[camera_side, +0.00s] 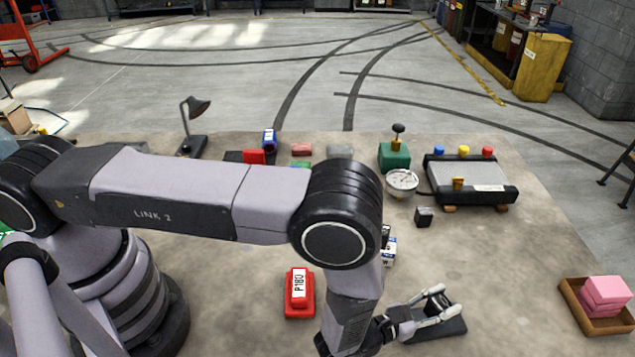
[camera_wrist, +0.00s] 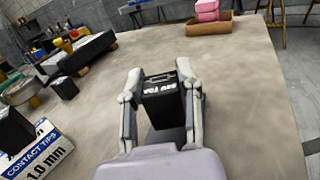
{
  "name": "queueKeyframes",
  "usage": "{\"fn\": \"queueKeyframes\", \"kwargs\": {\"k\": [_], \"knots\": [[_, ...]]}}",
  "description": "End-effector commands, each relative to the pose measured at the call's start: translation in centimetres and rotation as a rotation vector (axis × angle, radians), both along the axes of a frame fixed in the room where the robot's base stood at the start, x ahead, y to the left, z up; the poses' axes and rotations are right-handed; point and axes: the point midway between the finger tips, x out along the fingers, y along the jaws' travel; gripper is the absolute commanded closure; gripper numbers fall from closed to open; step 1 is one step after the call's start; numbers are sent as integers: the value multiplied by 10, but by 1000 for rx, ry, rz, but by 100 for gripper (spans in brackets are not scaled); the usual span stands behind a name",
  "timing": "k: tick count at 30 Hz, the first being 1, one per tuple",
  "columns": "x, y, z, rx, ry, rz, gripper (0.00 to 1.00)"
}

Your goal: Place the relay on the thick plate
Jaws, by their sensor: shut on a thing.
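The relay is a black block with white lettering (camera_wrist: 163,100), held between the two pale fingers of my gripper (camera_wrist: 164,78) in the wrist view. In the side view my gripper (camera_side: 444,302) is low over the right front of the table, its fingers closed on the relay's sides. A flat dark grey plate (camera_side: 455,327), which I take for the thick plate, lies directly under the gripper. Part of it shows below the relay in the wrist view (camera_wrist: 165,137). I cannot tell whether the relay touches the plate.
A contact tips box (camera_wrist: 40,155) stands near my forearm. A small black cube (camera_side: 424,217), a dial gauge (camera_side: 402,181) and a grey device (camera_side: 468,178) are behind. A tray (camera_side: 574,300) with pink blocks is right.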

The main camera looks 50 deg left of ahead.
Motion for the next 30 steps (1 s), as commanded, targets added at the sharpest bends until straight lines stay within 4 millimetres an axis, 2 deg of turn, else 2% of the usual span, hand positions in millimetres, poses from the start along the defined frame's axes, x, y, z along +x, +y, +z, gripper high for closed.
{"fn": "queueKeyframes", "kwargs": {"k": [3,15,16,21,30], "knots": [[-1,0,-15,0,-1,0,100],[-1,0,-20,-1,-1,0,100],[-1,0,-20,-1,-1,0,64],[-1,0,-19,-1,0,0,42],[-1,0,-18,-1,-1,0,41]]}}
